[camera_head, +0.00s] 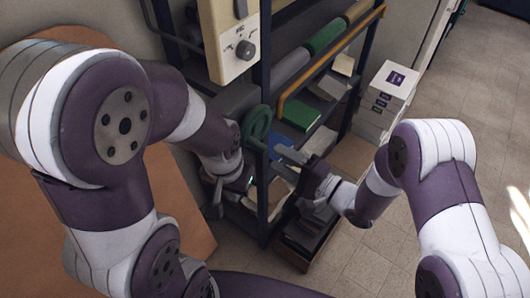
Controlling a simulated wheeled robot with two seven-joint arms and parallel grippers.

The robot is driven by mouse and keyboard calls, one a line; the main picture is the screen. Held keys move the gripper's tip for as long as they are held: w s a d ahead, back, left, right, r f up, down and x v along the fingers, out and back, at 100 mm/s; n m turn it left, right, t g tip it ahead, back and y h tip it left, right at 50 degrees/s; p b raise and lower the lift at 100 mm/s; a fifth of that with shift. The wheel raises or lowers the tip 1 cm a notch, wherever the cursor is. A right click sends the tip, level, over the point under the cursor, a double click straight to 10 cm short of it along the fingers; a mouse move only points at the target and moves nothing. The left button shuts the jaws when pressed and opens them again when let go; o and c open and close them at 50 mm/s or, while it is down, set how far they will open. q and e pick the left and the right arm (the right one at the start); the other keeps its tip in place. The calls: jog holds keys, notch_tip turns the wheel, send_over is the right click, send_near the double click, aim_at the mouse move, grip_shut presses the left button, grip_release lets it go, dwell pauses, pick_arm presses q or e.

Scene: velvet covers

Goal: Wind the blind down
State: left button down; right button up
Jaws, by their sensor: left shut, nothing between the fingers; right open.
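No blind can be made out for certain in the head view. A cream control box (228,28) with a dark round knob (245,50) is fixed high on the dark shelf rack. A green ring, perhaps a handwheel (258,122), is at the rack's front post below the box. My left gripper (217,204) is low beside the rack, left of the post and below the green ring. It is shut and empty, partly hidden by its own arm. My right gripper (281,161) is open in front of the shelves, just right of and below the green ring, apparently touching nothing.
The dark rack (262,85) holds several rolls, a green book (299,113) and other books. An orange-brown rail (330,52) runs along its upper side. A white drawer box (384,101) stands to the right. A brown panel (150,220) lies left. Tiled floor at right is clear.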

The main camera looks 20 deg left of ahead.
jog(key=b+v, duration=0.1)
jog(key=v, duration=0.4)
jog(key=shift+s+d, duration=0.15)
jog(key=shift+d, duration=0.15)
